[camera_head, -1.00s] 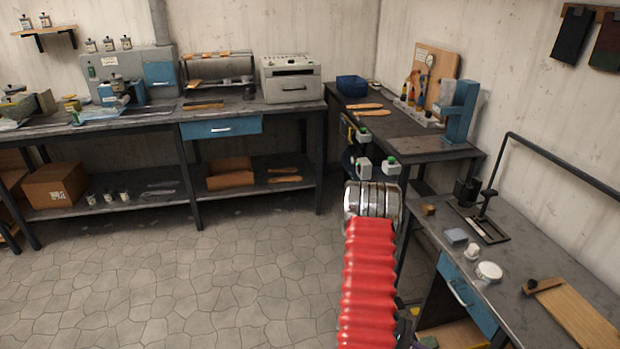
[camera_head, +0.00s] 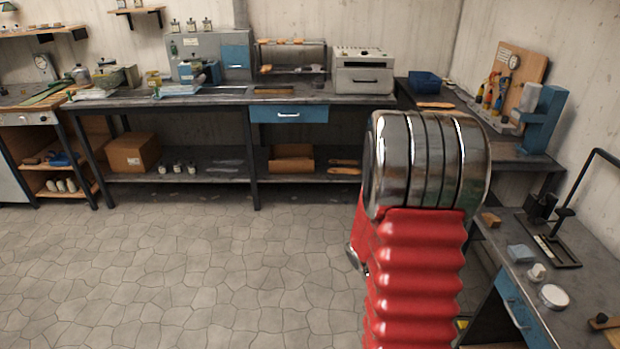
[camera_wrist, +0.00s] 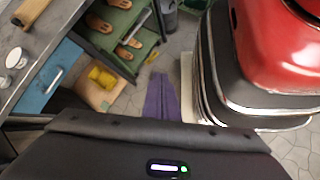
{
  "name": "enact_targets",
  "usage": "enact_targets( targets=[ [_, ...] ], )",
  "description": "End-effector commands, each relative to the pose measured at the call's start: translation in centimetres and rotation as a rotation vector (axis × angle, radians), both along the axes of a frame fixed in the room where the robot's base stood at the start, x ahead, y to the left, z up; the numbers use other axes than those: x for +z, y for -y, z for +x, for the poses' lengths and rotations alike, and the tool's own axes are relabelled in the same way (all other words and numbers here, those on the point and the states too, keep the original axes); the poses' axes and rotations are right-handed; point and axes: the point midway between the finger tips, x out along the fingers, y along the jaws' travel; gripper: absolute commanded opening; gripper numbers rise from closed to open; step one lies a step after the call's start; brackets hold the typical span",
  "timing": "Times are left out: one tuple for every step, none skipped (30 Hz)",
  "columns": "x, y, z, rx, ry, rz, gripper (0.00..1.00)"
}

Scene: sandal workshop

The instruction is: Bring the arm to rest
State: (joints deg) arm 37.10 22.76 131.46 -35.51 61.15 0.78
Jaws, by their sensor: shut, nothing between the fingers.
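My gripper shows in the wrist view, where its dark housing with a small green light fills the bottom. Its two purplish fingers (camera_wrist: 162,95) lie together in the middle, shut, with nothing seen between them. They point over the floor between the bench and my red body. In the head view my arm rises large at right of centre, its red ribbed sleeve and chrome joint close to the camera. The fingers are hidden in that view.
A right-hand bench (camera_head: 590,275) with a blue drawer (camera_head: 518,309) stands close beside my arm. It also shows in the wrist view (camera_wrist: 60,38), near a green shelf (camera_wrist: 105,42) of footbeds. The back bench (camera_head: 225,97) is farther off. The left floor (camera_head: 190,265) is clear.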

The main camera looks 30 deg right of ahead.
Motion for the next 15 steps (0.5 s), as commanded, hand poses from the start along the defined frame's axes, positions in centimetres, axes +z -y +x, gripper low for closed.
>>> enact_targets(
  targets=[
    [0.7,-0.7,0.9,-0.003,0.04,-0.007,0.0],
    [1.0,-1.2,1.3,-0.009,0.062,-0.009,0.0],
    [1.5,-1.8,1.9,-0.014,0.09,-0.011,0.0],
    [1.8,-2.3,2.4,-0.018,0.112,-0.012,0.0],
    [2.2,-2.7,2.8,-0.022,0.136,-0.015,0.0],
    [2.6,-3.3,3.4,-0.026,0.166,-0.016,0.0],
    [2.9,-3.8,3.9,-0.029,0.187,-0.017,0.0],
    [3.3,-4.2,4.3,-0.032,0.21,-0.018,0.0],
    [3.8,-4.9,4.8,-0.035,0.24,-0.018,0.0],
    [4.1,-5.4,5.2,-0.038,0.262,-0.018,0.0],
    [4.5,-5.8,5.7,-0.039,0.285,-0.018,0.0],
    [5.0,-6.5,6.2,-0.042,0.316,-0.017,0.0],
    [5.3,-7.0,6.6,-0.043,0.337,-0.017,0.0],
    [5.7,-7.5,7.0,-0.045,0.358,-0.016,0.0],
    [6.2,-8.1,7.5,-0.045,0.388,-0.014,0.0]
  ],
)
